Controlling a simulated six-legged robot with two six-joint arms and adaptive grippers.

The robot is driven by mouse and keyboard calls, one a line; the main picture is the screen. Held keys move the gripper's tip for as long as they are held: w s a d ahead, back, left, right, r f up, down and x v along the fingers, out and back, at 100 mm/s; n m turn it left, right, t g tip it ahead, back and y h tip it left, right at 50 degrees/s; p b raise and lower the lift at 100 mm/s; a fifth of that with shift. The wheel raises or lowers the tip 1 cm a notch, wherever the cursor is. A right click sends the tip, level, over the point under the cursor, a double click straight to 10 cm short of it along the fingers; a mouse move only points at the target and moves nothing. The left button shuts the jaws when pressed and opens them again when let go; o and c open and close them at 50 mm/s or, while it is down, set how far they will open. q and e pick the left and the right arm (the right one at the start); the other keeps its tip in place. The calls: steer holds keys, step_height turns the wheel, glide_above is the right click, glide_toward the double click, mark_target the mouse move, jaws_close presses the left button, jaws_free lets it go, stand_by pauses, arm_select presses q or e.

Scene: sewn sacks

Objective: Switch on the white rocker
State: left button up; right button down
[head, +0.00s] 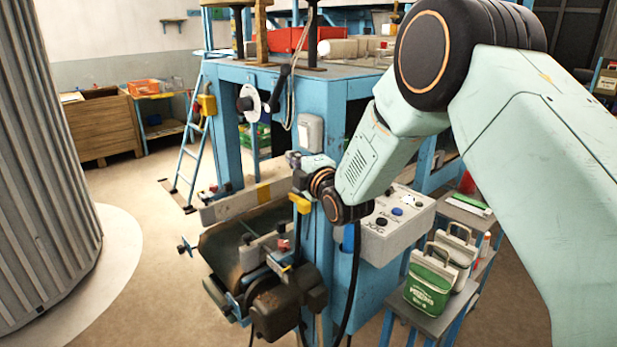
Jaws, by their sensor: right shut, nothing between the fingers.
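A white rocker switch (310,134) in a pale plate is mounted on the blue post of the machine, near the picture's middle. Its on or off position is too small to tell. My right arm comes in from the right. My right gripper (297,161) is shut and empty, in front of the blue post and a little below the white rocker in the picture. Whether it touches the post cannot be told. My left gripper is not in view.
A grey control box (398,228) with black and blue buttons sits to the right of my wrist. Green and white sacks (430,284) stand on a small table at the lower right. Floor at left is clear.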

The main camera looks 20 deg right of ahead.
steer(key=s+d+b, duration=0.1)
steer(key=s, duration=0.6)
steer(key=shift+s+f, duration=0.15)
steer(key=shift+s, duration=0.1)
steer(key=s+f+m+g+b, duration=0.25)
steer(key=s+f+m, duration=0.25)
steer(key=f, duration=0.4)
steer(key=s+f+m+g+h+b, duration=0.1)
steer(key=s+f+m+g, duration=0.3)
steer(key=f, duration=0.5)
steer(key=s+f+m+g+b, duration=0.2)
steer(key=s+f+m, duration=0.4)
steer(key=f, duration=0.4)
steer(key=s+f+m+g+b, duration=0.2)
steer(key=s+f+g+b, duration=0.2)
steer(key=s+f, duration=0.9)
steer(key=s+f+m+g+b, duration=0.2)
steer(key=s+f+g+b, duration=0.3)
steer(key=s+f, duration=0.8)
steer(key=s+a+b, duration=0.1)
steer(key=s+b, duration=0.2)
steer(key=s, duration=0.2)
steer(key=shift+s+f+h, duration=0.2)
steer(key=shift+f+h, duration=0.05)
steer(key=shift+h, duration=0.15)
